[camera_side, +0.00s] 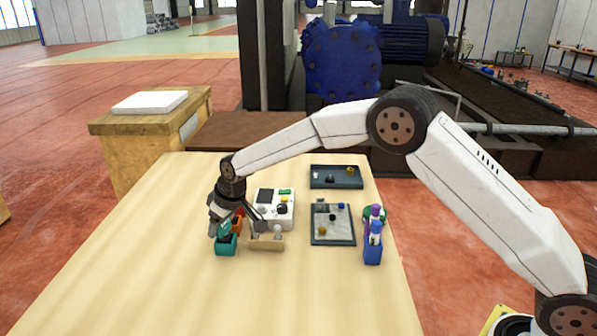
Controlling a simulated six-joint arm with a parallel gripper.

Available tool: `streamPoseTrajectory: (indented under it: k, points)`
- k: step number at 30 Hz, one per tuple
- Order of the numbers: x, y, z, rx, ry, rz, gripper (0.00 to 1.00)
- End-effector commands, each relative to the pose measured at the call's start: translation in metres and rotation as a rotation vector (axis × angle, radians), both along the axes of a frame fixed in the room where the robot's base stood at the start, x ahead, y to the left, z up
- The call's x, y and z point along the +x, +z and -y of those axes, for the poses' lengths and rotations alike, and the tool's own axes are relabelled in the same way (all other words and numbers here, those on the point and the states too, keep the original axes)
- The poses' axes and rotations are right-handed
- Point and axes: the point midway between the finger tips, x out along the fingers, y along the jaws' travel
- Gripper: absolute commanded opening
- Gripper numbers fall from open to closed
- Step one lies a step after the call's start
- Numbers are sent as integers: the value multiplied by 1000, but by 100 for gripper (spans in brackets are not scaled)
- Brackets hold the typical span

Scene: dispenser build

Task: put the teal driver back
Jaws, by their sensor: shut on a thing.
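My gripper (216,226) is at the left of the group of things on the table, pointing down over a small teal open box (226,249). It is shut on a small teal piece, which looks like the teal driver (224,229), just above or partly inside the box. I cannot tell whether the driver touches the box. An orange box (238,222) stands just behind the teal one, partly hidden by my gripper. A low wooden stand (266,244) with pale round-topped pieces is right of the teal box.
A white device (272,203) with a dark screen and knobs stands behind the stand. Two dark trays with small parts, the near tray (320,240) and far tray (338,171), are right. A blue holder (373,252) holds purple and white items. The front table is clear.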

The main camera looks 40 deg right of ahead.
Motion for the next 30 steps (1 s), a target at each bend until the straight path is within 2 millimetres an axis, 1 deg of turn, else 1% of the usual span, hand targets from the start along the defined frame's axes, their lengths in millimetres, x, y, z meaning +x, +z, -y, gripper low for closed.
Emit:
streamPoseTrajectory:
  k: [7, 11, 12, 13, 23, 30]
  points:
    - [0, 0, 0, 0, 0, 1, 0]
    - [0, -3, 0, 0, 0, 0, 0]
    - [0, -3, 0, 0, 0, -1, 77]
    - [0, -3, 0, 0, 0, -1, 82]
    - [0, -2, 0, 0, 0, 0, 82]
    - [-2, 7, 1, 0, 0, 1, 82]
